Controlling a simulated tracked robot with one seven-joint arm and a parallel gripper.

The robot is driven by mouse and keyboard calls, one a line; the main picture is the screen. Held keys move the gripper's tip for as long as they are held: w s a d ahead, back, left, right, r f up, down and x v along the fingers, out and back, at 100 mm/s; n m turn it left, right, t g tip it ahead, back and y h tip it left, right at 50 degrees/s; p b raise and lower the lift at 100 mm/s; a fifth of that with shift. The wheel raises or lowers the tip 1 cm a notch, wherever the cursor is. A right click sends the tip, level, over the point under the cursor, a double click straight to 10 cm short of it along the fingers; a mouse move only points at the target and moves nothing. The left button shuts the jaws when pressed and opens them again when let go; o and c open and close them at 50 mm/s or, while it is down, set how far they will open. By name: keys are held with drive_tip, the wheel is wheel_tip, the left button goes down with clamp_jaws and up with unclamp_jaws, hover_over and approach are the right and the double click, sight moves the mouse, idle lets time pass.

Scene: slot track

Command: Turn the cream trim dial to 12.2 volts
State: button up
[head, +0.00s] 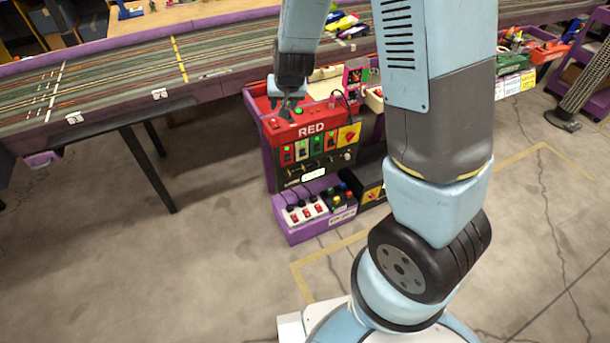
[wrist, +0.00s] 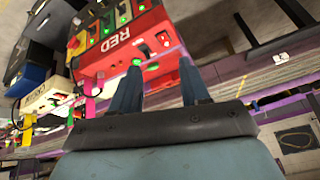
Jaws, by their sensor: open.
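The control box (head: 298,160) has a red top marked RED and a dark front panel with several coloured switches. A small pale knob, seemingly the cream trim dial (head: 347,155), sits at the right of that panel, below a yellow plate. Its pointer and any volt reading are too small to read. My gripper (head: 286,112) is open and empty over the left of the red top, up and left of the dial. In the wrist view my two fingers (wrist: 160,66) stand apart over the red top. I cannot make out the dial clearly there.
A red knob sits on the yellow plate (head: 349,135). A purple shelf (head: 298,234) below holds a white switch box (head: 304,213) and a dark button box (head: 340,198). The slot track (head: 120,72) runs behind on the left. The floor in front is clear.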

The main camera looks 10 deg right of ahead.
wheel_tip(320, 180, down, 12)
drive_tip(key=w+a+h, duration=0.1)
drive_tip(key=w+a, duration=0.1)
drive_tip(key=n+t+h, duration=0.2)
drive_tip(key=n+t, duration=0.7)
drive_tip(key=n, duration=0.1)
approach(303, 170)
drive_tip(key=f+x, duration=0.1)
drive_tip(key=x, duration=0.7)
drive_tip(key=shift+d, duration=0.35)
drive_tip(key=shift+c, duration=0.3)
drive_tip(key=shift+s, duration=0.1)
clamp_jaws()
